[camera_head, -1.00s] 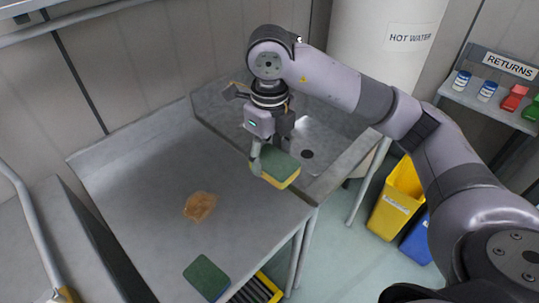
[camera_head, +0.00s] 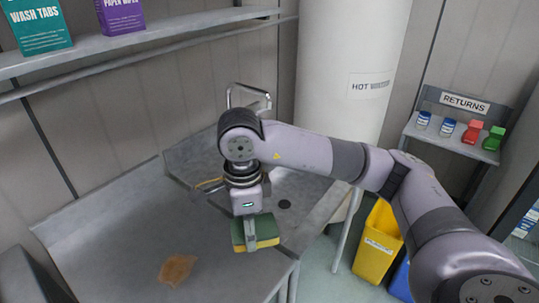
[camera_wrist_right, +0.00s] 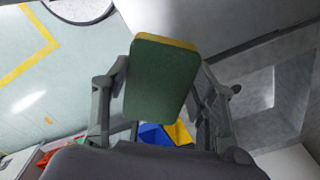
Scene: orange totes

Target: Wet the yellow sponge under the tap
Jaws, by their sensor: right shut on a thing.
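My right gripper (camera_head: 250,233) is shut on the sponge (camera_head: 267,230), which has a green face and a yellow layer. It holds the sponge at the near side of the metal sink (camera_head: 312,199). In the right wrist view my fingers (camera_wrist_right: 158,88) stand on both sides of the sponge (camera_wrist_right: 160,82), its green face towards the camera and a yellow edge at the top. The tap (camera_head: 262,97) rises at the back of the sink behind my arm, which hides its lower part. I cannot see any water running. My left gripper is not in view.
A brown stain (camera_head: 177,269) lies on the otherwise clear counter (camera_head: 110,235). A white hot water tank (camera_head: 350,60) stands behind right. A yellow bin (camera_head: 378,243) is on the floor. A returns shelf (camera_head: 455,146) holds small containers. A wall shelf (camera_head: 150,38) holds boxes at upper left.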

